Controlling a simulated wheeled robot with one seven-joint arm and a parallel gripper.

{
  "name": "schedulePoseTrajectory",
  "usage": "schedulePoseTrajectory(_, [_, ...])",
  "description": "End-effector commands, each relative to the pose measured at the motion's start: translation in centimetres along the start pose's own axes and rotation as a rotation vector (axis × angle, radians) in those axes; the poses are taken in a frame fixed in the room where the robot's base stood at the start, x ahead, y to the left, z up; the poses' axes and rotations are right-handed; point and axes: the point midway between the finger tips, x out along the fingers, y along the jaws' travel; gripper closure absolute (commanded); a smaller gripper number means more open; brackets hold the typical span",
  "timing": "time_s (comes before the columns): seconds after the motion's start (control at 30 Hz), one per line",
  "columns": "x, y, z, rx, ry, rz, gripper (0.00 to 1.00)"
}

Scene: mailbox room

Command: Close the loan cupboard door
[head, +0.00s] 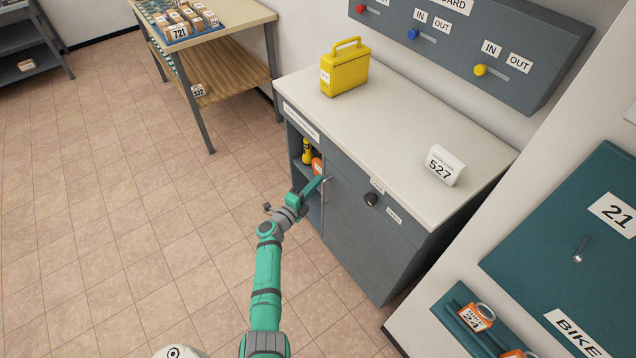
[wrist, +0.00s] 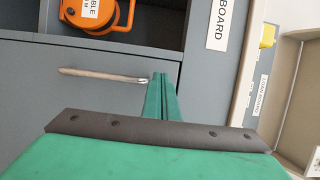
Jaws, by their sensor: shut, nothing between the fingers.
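The loan cupboard (head: 375,255) is a grey cabinet under a pale worktop. Its grey door (head: 340,212) has a slim bar handle (head: 324,193), and an open gap shows to the left of it. The door (wrist: 60,110) and its handle (wrist: 100,75) also show in the wrist view, with the opening above them. Inside are an orange cable reel (wrist: 95,15) and a yellow torch (head: 307,151). My gripper (head: 322,181) is shut and empty at the door front. Its fingertips (wrist: 160,78) are close to one end of the handle; contact cannot be told.
A yellow case (head: 345,72) and a 527 sign (head: 444,165) stand on the worktop (head: 390,120). A table (head: 235,15) stands at the back left. The tiled floor (head: 130,210) to the left is clear.

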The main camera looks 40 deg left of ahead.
Motion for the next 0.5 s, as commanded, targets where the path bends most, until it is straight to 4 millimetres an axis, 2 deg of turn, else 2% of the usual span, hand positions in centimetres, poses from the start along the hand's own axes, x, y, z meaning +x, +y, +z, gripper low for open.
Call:
schedulePoseTrajectory(0.03, [-1.3, 0.1, 0.8, -0.002, -0.010, 0.000, 1.00])
schedulePoseTrajectory(0.2, [-4.7, 0.2, 2.2, -0.003, -0.015, 0.001, 1.00])
schedulePoseTrajectory(0.33, [-6.7, 0.2, 2.8, -0.004, -0.012, 0.001, 1.00])
schedulePoseTrajectory(0.5, [-8.2, 0.2, 3.1, -0.005, -0.008, 0.000, 1.00])
